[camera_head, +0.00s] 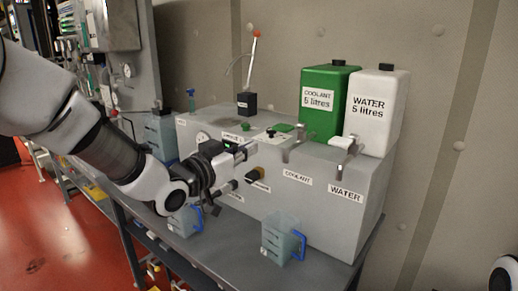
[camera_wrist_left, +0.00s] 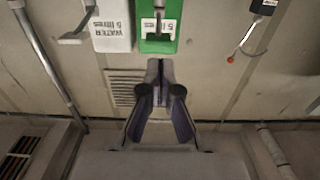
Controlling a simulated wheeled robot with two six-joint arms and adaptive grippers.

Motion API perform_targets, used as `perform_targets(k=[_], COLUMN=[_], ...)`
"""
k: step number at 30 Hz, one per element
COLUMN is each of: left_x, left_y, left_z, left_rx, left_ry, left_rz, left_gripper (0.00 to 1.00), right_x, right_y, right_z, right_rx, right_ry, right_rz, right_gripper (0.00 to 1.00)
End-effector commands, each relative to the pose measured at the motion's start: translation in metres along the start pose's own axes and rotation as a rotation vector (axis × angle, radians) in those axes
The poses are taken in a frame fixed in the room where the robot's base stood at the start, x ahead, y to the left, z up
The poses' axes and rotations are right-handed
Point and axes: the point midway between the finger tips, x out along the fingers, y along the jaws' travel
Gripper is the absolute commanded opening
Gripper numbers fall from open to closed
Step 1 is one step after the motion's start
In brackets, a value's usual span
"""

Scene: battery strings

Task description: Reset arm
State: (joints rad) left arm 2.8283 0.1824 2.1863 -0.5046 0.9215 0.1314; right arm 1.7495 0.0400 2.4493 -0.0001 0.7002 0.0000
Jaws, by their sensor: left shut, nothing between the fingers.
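My left arm comes in from the left in the head view. Its gripper (camera_head: 250,150) is in front of the grey box (camera_head: 330,225), near its top edge and beside the dark valve parts. I cannot tell whether it touches the box. In the left wrist view, the left gripper's fingers (camera_wrist_left: 160,72) are together with nothing between them, pointing toward the wall. My right gripper is not in view.
A green COOLANT container (camera_head: 322,120) and a white WATER container (camera_head: 373,125) stand on the box. Jugs (camera_head: 281,240) (camera_head: 185,220) with blue handles stand on the bench (camera_head: 225,262). A red-tipped lever (camera_head: 250,70) rises behind the gripper.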

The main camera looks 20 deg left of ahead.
Motion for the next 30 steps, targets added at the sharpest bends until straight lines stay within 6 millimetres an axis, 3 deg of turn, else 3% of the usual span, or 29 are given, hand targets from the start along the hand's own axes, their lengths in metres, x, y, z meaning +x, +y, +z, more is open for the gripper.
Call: perform_targets(k=[14,17,20,23,24,26,30], left_x=[-0.004,-0.001,0.005,0.008,0.004,-0.006,-0.052], left_y=[0.0,-0.001,-0.001,0.003,0.006,0.011,0.028], left_z=[-0.001,0.01,0.054,0.132,0.168,0.223,0.342], left_rx=[0.001,-0.006,-0.028,-0.063,-0.083,-0.118,-0.196], left_ry=[0.002,-0.018,-0.093,-0.231,-0.296,-0.399,-0.652], left_rz=[0.0,0.0,0.002,0.009,0.01,0.004,-0.028], left_gripper=[0.0,0.0,0.0,0.0,0.0,0.0,0.0], right_x=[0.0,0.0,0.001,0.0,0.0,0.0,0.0], right_y=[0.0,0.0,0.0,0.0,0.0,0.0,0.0], right_z=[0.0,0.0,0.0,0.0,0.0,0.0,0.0], right_rx=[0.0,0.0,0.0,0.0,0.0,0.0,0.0], right_ry=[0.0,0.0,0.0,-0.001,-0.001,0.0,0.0], right_rz=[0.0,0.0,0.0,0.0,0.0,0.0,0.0], right_gripper=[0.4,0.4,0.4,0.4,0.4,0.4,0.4])
